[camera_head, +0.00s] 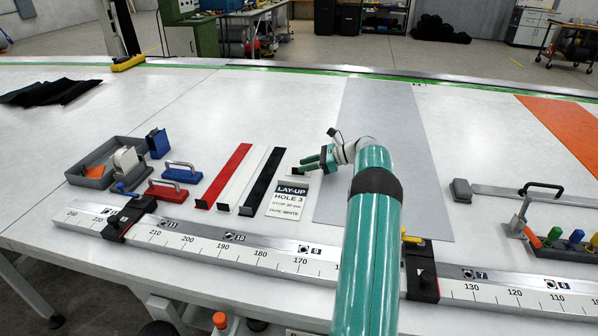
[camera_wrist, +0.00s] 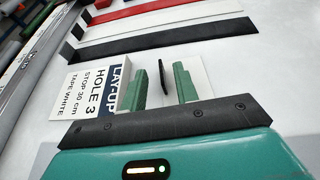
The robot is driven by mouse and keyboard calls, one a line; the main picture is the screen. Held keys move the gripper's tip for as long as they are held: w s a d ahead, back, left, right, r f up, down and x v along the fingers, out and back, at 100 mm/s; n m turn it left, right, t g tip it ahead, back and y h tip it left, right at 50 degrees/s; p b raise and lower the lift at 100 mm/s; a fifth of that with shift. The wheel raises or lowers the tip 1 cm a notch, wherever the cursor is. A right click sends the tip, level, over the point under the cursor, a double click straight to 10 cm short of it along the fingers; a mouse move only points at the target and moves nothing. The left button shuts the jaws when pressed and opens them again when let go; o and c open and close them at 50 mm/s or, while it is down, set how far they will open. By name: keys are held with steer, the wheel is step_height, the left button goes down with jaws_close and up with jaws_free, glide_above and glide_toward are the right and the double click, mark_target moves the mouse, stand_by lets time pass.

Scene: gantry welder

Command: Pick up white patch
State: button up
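In the head view the patch (camera_head: 296,173) is small and partly hidden by my gripper (camera_head: 306,164). In the wrist view my gripper (camera_wrist: 161,82) is open, its two green fingers on either side of the dark tab, with gaps showing on both sides. Whether the fingertips touch the patch cannot be told.
Red (camera_head: 228,172), white (camera_head: 244,177) and black (camera_head: 262,180) strips lie left of the patch. A "LAY-UP HOLE 3" card (camera_head: 288,200) is close in front. A grey sheet (camera_head: 400,140) lies right. A measuring rail (camera_head: 190,238) runs along the front; a grey tray (camera_head: 92,172) stands left.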

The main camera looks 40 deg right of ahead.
mark_target(296, 169)
steer(key=x, duration=0.4)
steer(key=shift+w+f, duration=0.1)
steer(key=shift+f, duration=0.2)
jaws_close()
steer(key=shift+r, duration=0.1)
